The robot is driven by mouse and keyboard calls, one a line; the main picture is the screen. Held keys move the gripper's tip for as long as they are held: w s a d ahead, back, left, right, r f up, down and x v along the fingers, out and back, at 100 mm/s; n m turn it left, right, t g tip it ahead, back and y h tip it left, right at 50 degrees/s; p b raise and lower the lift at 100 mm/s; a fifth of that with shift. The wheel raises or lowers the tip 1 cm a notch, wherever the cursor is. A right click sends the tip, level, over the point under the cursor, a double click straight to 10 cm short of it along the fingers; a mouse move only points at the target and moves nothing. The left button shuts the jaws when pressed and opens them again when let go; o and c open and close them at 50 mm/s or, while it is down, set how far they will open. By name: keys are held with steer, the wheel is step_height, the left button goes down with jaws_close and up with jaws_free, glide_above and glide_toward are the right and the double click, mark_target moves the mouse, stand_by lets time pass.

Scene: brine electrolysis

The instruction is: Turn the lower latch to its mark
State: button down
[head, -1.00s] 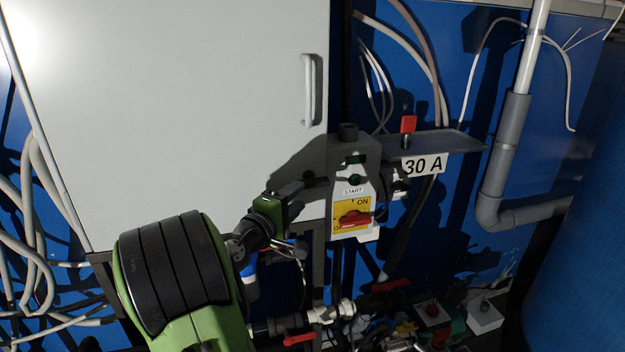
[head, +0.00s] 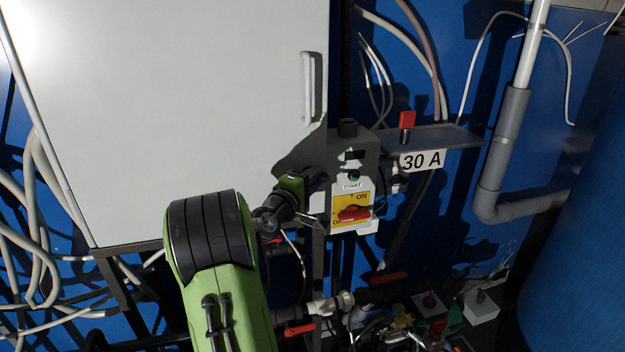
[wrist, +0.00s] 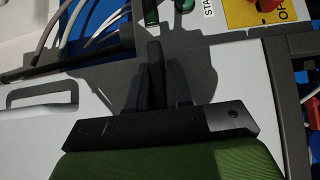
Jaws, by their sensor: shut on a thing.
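The lower latch (wrist: 155,62) is a dark, narrow lever on the grey frame strip beside the white cabinet door, clearest in the wrist view. My gripper (wrist: 156,88) is shut on it, with one dark finger on each side of the lever. In the head view, my gripper (head: 317,178) reaches the door's lower right edge, left of the switch box, and the latch is hidden there. I cannot make out a mark for the latch in either view.
The white cabinet door (head: 190,110) has a light bar handle (head: 308,88). Close to the right of my gripper stands a switch box with a red rotary knob (head: 352,213) on a yellow plate. A shelf (head: 440,138) labelled 30 A adjoins it. Pipes and red-handled valves crowd below.

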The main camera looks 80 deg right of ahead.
steer(key=shift+r+p, duration=0.1)
steer(key=shift+p, duration=0.25)
steer(key=shift+r+m+t+y+p, duration=0.15)
steer(key=shift+m+t+y+p, duration=0.25)
steer(key=shift+m+y+p, duration=0.75)
steer(key=m+t+y+p, duration=0.1)
steer(key=m+y+p, duration=0.1)
steer(key=shift+s+t+y+p, duration=0.1)
steer(key=shift+t+y+p, duration=0.15)
steer(key=shift+t+p, duration=0.15)
steer(key=m+t+y, duration=0.1)
steer(key=m+t+y+p, duration=0.1)
steer(key=m+t+y, duration=0.1)
steer(key=shift+f+t, duration=0.2)
steer(key=shift+t, duration=0.1)
steer(key=shift+m+t+y+p, duration=0.8)
steer(key=shift+m+t+y, duration=0.1)
steer(key=shift+t, duration=0.4)
steer(key=shift+f, duration=0.1)
steer(key=c, duration=1.1)
jaws_free()
